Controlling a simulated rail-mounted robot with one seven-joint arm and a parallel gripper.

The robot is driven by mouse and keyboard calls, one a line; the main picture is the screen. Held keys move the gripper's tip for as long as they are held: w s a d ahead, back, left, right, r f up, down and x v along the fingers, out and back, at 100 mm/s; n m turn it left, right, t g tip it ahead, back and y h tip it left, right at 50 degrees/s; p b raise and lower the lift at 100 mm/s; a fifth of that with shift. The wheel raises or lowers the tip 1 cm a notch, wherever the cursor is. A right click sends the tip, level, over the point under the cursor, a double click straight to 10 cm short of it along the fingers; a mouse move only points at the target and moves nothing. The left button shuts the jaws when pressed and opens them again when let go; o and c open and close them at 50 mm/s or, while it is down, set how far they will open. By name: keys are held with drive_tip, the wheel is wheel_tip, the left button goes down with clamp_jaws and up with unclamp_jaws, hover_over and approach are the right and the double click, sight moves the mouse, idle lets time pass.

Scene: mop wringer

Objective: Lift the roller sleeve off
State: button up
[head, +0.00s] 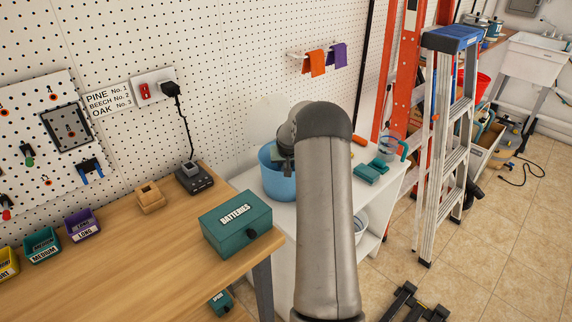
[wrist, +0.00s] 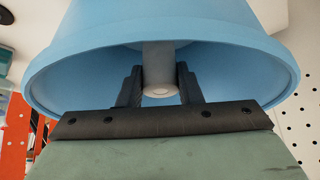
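In the head view, a blue bucket (head: 277,186) stands on a white shelf top against the pegboard, partly behind my arm. My gripper is over it there, mostly hidden by my arm. In the wrist view, the bucket's open rim (wrist: 60,85) faces the camera, and my gripper (wrist: 160,75) reaches into its mouth. A pale grey cylinder with a rounded end, possibly the roller sleeve (wrist: 160,65), is between the two black fingers. The fingers are apart, one on each side of it. I cannot tell whether they press on it.
A green BATTERIES box (head: 237,222) sits at the corner of the wooden bench (head: 130,270). Teal pieces (head: 370,171) and a clear jug (head: 390,147) are on the white shelf top to the right. A stepladder (head: 445,150) stands farther right. The tiled floor is partly clear.

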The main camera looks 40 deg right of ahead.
drive_tip(key=shift+r, duration=0.25)
drive_tip(key=shift+r+p, duration=2.1)
drive_tip(key=shift+r, duration=2.25)
